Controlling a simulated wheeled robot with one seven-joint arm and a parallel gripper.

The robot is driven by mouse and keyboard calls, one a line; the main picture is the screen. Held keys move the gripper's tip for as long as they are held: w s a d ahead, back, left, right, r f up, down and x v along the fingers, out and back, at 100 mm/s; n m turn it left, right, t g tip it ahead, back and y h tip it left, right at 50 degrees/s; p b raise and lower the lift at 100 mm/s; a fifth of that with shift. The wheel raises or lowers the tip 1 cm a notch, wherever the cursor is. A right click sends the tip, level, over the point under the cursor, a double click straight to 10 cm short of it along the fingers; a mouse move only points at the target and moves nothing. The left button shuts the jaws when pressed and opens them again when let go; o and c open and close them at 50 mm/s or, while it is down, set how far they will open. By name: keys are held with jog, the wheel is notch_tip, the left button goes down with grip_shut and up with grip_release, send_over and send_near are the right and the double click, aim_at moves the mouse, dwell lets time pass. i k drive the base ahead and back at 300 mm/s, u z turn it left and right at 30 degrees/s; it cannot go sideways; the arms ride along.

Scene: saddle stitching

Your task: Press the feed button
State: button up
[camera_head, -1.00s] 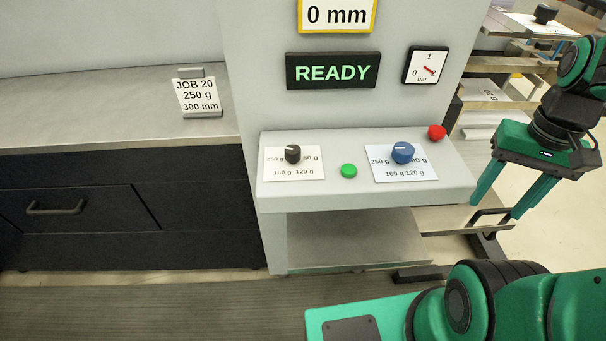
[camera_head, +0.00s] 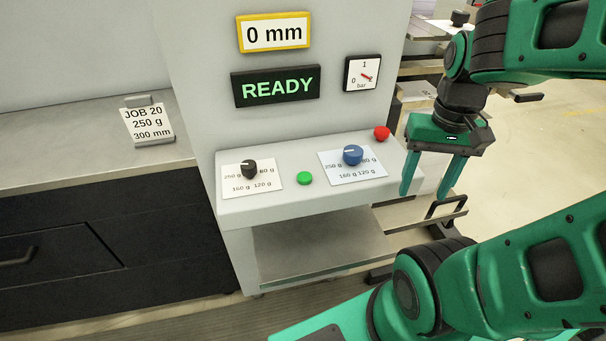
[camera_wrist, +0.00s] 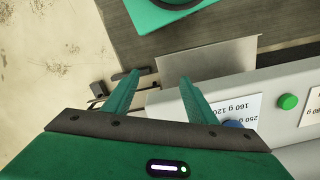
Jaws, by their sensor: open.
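The green button (camera_head: 305,178) sits on the grey control shelf (camera_head: 300,204), between a black knob (camera_head: 249,169) and a blue knob (camera_head: 353,155). A red button (camera_head: 382,133) is at the shelf's right back corner. No label naming the feed button is readable. My gripper (camera_head: 426,193) is open and empty, fingers pointing down, just right of the shelf and apart from the buttons. In the wrist view the open fingers (camera_wrist: 155,85) show with the green button (camera_wrist: 288,102) to their right; the blue knob (camera_wrist: 233,124) is partly hidden by the gripper.
Above the shelf are a READY display (camera_head: 276,87), a "0 mm" display (camera_head: 274,33) and a pressure gauge (camera_head: 362,73). A job card reading JOB 20, 250 g, 300 mm (camera_head: 147,124) stands on the left counter (camera_head: 60,150). Floor at the right is open.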

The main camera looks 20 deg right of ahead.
aim_at(304, 178)
jog(key=z, duration=0.55)
jog(key=k, duration=1.3)
jog(key=u, duration=0.8)
jog(key=i, duration=1)
jog(key=z, duration=0.05)
